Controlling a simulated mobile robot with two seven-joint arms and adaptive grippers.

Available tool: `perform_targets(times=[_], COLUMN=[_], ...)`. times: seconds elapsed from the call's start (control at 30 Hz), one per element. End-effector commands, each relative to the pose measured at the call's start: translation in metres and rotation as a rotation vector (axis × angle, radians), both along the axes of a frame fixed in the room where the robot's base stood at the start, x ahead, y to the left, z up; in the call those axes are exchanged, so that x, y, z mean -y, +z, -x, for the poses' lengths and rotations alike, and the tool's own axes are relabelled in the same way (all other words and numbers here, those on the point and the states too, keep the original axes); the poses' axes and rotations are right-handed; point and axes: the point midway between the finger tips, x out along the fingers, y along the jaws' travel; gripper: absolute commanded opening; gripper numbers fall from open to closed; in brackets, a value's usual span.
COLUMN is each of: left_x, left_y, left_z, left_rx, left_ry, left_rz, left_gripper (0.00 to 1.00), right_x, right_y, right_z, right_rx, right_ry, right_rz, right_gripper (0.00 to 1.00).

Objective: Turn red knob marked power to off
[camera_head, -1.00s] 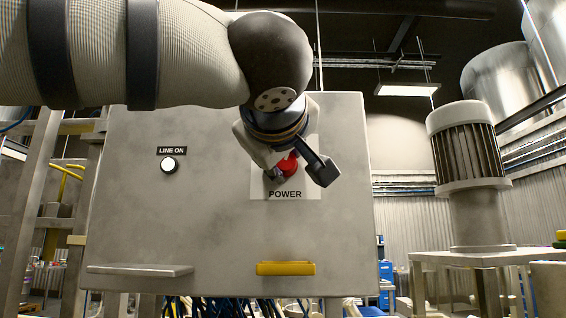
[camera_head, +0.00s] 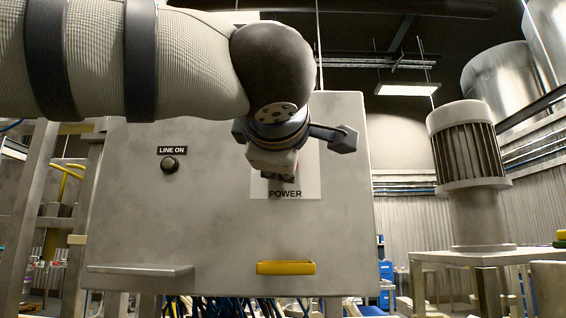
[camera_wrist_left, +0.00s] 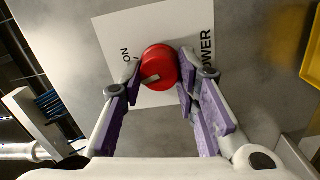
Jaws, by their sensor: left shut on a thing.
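The red knob (camera_wrist_left: 160,66) sits on a white plate (camera_wrist_left: 115,40) with the words POWER and ON in the left wrist view. A pale mark shows on the knob's face. My left gripper (camera_head: 281,176) is in front of the POWER plate (camera_head: 308,182) in the head view and hides most of the knob there. In the left wrist view its two fingers are on either side of the knob, closed on it. My right gripper is in neither view.
The grey cabinet front (camera_head: 220,225) carries a dark LINE ON lamp (camera_head: 169,165), a yellow handle (camera_head: 286,268) and a small ledge (camera_head: 140,270). A motor-like unit (camera_head: 467,165) stands to the right.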

Motion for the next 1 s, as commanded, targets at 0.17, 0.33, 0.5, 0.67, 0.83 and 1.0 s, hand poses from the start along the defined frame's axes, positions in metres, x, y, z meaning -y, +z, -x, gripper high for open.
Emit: perform_targets(times=[0.17, 0.33, 0.5, 0.67, 0.83, 1.0], left_x=[-0.0014, -0.0015, -0.0015, -0.0016, -0.0016, -0.0014], left_y=[0.0014, 0.0014, 0.0016, 0.0018, 0.002, 0.0017], left_z=[-0.0005, -0.0004, -0.0004, -0.0003, -0.0002, -0.0001], left_rx=[0.004, 0.004, 0.005, 0.005, 0.006, 0.005], left_ry=[0.002, 0.001, 0.001, 0.002, 0.002, 0.001], left_rz=[0.08, 0.124, 0.143, 0.146, 0.146, 0.144], left_gripper=[0.01, 0.01, 0.01, 0.01, 0.01, 0.49], right_x=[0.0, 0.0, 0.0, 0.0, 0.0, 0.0], right_y=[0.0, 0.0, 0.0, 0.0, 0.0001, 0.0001], right_z=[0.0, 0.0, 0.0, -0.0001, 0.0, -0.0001], right_rx=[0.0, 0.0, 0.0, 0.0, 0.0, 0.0], right_ry=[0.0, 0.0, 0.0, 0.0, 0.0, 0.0], right_rz=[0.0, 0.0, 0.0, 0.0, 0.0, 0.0], right_gripper=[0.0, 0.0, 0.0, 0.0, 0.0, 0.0])
